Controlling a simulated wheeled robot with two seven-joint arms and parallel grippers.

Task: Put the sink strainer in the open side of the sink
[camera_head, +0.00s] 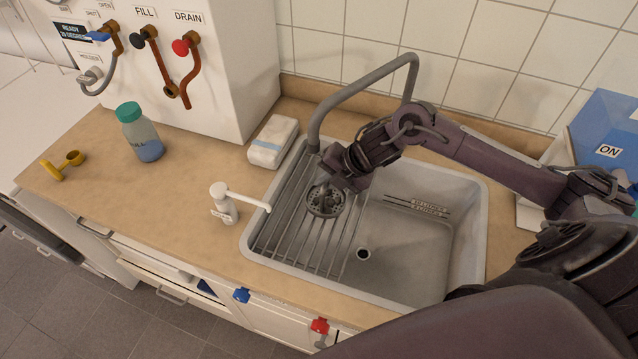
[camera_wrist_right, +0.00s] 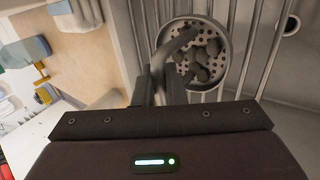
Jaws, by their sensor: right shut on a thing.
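The sink strainer (camera_head: 325,203) is a round grey perforated basket with an arched handle. It is at the rack-covered left side of the sink (camera_head: 468,240), over the bars of the drying rack (camera_head: 285,225); I cannot tell whether it touches them. In the right wrist view the strainer (camera_wrist_right: 222,62) holds several dark lumps. My right gripper (camera_head: 330,178) is shut on its handle, with the fingers (camera_wrist_right: 165,85) beside the basket. The open right side of the sink, with a round drain hole (camera_head: 363,254), is bare. My left gripper is not in view.
The grey faucet (camera_head: 365,82) arches over the sink behind my right gripper. A white soap pump (camera_head: 224,208) stands left of the sink, and a wrapped sponge-like block (camera_head: 272,142) lies behind it. A bottle (camera_head: 140,135) and yellow scoop (camera_head: 66,164) are farther left.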

